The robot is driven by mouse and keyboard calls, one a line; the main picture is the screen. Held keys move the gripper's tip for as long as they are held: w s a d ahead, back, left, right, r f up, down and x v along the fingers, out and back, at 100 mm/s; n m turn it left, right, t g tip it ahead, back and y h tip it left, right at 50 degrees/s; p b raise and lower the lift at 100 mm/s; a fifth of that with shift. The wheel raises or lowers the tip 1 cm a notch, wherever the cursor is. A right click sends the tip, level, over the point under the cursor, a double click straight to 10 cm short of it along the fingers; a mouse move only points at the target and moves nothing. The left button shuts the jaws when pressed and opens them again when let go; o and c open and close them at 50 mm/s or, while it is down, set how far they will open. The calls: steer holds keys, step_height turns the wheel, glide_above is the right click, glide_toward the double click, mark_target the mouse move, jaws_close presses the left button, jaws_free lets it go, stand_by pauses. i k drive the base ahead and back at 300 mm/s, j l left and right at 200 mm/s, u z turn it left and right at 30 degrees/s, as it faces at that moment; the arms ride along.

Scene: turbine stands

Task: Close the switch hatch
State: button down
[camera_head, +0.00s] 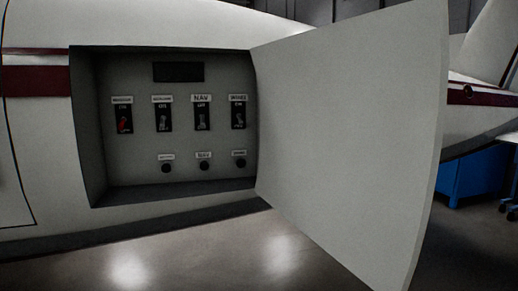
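The switch hatch (350,140) is a large pale grey panel. It stands wide open, joined along the right edge of a recessed box in the white aircraft side, and swings out toward me on the right. Inside the box is a dark grey switch panel (182,133) with several toggle switches in a row. The leftmost switch (124,121) has a red lever. Several round black knobs (204,166) sit below, and a black display (178,72) sits above. My gripper is not in view.
The white fuselage (30,140) with a dark red stripe (35,80) spans the left. The floor (200,255) below is clear. A blue cabinet (472,178) stands behind the hatch at the right, below another white aircraft part (485,125).

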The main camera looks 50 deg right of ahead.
mark_target(353, 112)
steer(key=k+l, duration=0.1)
steer(key=l, duration=0.65)
steer(key=k+l+z, duration=0.1)
steer(key=l, duration=1.35)
steer(key=k+l, duration=0.2)
steer(key=k+l+z, duration=0.15)
steer(key=l, duration=0.25)
steer(key=k+l, duration=0.15)
steer(key=l, duration=0.2)
steer(key=k+l+z, duration=0.1)
steer(key=k+l, duration=0.1)
steer(key=l, duration=0.1)
